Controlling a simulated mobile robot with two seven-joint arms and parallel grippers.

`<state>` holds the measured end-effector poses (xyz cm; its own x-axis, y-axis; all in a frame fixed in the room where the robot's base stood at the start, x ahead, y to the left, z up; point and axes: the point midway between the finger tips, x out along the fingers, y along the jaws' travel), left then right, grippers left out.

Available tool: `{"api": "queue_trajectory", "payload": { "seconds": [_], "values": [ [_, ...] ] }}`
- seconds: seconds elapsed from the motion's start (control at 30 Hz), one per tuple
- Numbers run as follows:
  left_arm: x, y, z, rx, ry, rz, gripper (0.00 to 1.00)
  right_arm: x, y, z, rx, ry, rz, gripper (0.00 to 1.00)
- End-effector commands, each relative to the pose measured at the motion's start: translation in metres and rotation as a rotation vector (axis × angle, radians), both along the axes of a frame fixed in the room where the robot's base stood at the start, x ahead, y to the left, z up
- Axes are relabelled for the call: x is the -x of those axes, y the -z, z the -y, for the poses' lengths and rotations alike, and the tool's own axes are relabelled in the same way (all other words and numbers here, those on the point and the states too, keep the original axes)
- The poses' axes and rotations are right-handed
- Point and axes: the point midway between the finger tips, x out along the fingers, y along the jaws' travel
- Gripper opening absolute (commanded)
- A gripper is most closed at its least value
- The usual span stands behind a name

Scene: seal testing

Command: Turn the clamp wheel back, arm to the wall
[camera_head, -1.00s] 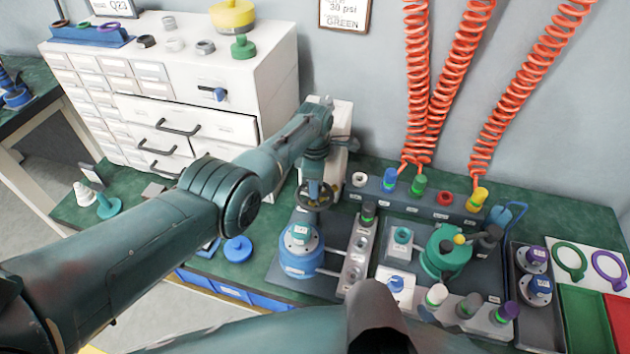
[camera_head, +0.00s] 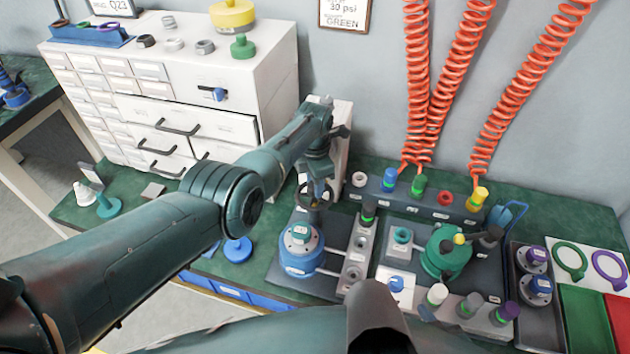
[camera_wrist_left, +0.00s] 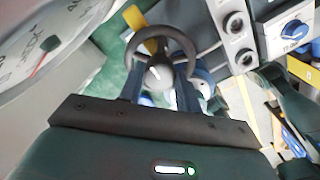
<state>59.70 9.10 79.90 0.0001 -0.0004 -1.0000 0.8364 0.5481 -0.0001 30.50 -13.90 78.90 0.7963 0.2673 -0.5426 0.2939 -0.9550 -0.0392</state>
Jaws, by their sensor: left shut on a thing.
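The dark clamp wheel (camera_head: 301,196) stands above the blue round fixture (camera_head: 301,262), in front of a white upright housing (camera_head: 341,160). My left gripper (camera_head: 319,188) reaches down to it from above, its arm crossing from the left. In the left wrist view the wheel's ring and pale hub (camera_wrist_left: 158,72) lie between the two fingers of the left gripper (camera_wrist_left: 160,82), which is shut on the wheel. The far side of the wheel and the exact finger contact are partly hidden. My right gripper's fingers do not show; only a dark arm part is at the bottom edge.
A white drawer cabinet (camera_head: 277,95) stands left of the wheel. A rail with coloured fittings (camera_head: 420,202) and red coiled hoses (camera_head: 418,85) is to the right. A green fixture (camera_head: 445,258) sits further right. In the wrist view a large dial (camera_wrist_left: 45,45) is close at left.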

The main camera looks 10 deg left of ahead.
Motion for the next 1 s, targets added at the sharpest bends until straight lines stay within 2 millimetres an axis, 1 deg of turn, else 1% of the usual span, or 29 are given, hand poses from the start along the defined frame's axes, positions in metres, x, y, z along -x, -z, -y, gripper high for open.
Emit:
{"api": "queue_trajectory", "payload": {
  "seconds": [0.03,0.33,0.37,0.6,0.87,0.97,1.0],
  "values": [
    [-0.001,-0.001,-0.003,-0.009,-0.003,0.0,0.0,0.0,0.0,0.0,-0.001,0.001,0.0,0.36],
    [-0.001,-0.001,-0.004,-0.009,-0.003,0.0,0.0,0.0,-0.001,0.0,-0.002,0.0,0.001,0.36],
    [-0.001,-0.001,-0.004,-0.009,-0.003,0.0,0.35,0.0,-0.001,-0.001,-0.002,0.0,0.001,0.36],
    [0.0,0.0,-0.002,-0.004,-0.002,-0.001,0.55,0.0,-0.001,-0.001,-0.002,0.0,0.001,0.36],
    [0.0,-0.002,-0.001,-0.002,-0.001,0.0,0.55,0.0,-0.002,-0.001,-0.002,0.0,0.001,0.36],
    [0.0,-0.01,0.0,-0.001,-0.001,0.001,0.55,0.0,-0.008,0.0,-0.001,0.001,-0.001,0.36],
    [0.0,-0.017,0.0,-0.001,-0.001,0.002,0.55,0.001,-0.011,0.0,0.0,0.002,-0.004,0.36]
  ]
}}
